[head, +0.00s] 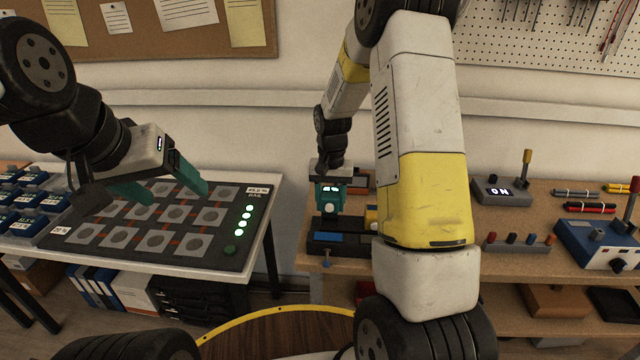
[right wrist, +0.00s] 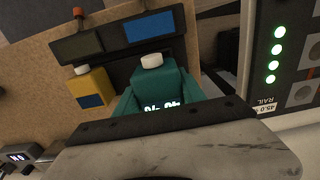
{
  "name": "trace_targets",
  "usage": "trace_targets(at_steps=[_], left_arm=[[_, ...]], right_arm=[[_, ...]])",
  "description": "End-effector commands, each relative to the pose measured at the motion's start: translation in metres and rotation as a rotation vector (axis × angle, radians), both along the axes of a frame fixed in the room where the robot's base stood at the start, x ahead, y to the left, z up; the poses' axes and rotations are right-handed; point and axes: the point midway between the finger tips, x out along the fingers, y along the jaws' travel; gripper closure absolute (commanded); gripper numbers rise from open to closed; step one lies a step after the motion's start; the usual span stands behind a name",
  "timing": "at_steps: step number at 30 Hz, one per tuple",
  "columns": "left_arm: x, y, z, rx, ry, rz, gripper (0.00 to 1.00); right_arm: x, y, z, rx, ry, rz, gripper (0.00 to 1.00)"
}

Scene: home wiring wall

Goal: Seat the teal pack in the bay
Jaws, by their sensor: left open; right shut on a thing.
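My right gripper (head: 329,198) is shut on the teal pack (right wrist: 160,82), which has a white round cap on its end. The gripper's own fingers are also teal, so their edges blend with the pack. It is at the dark charger-like unit (head: 340,249) on the wooden bench, which has a blue panel (right wrist: 150,27) and an olive panel (right wrist: 77,46). A yellow pack (right wrist: 92,90) stands beside the teal one. I cannot tell whether the teal pack touches the bay. My left gripper (head: 160,190) is open and empty above the dark rail board (head: 225,265).
The rail board has several grey pads and lit green dots. Blue-labelled packs (head: 30,200) sit at the far left. My right arm hides part of the wooden bench. To its right are an "ON" box (head: 492,192), a peg strip (head: 520,245) and a blue device (head: 590,243).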

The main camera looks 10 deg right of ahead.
Motion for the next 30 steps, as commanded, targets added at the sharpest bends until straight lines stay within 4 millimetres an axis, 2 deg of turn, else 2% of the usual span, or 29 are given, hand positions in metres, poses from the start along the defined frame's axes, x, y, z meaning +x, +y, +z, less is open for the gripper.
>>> trace_targets(at_steps=[10, 30], left_arm=[[0.0, 0.0, 0.0, 0.0, 0.0, 0.0, 0.27], [0.0, 0.0, 0.0, 0.0, 0.0, 0.0, 0.27]], right_arm=[[0.0, 0.0, -0.023, 0.0, 0.0, 0.0, 1.0], [0.0, 0.0, -0.026, 0.001, -0.001, 0.0, 1.0]])
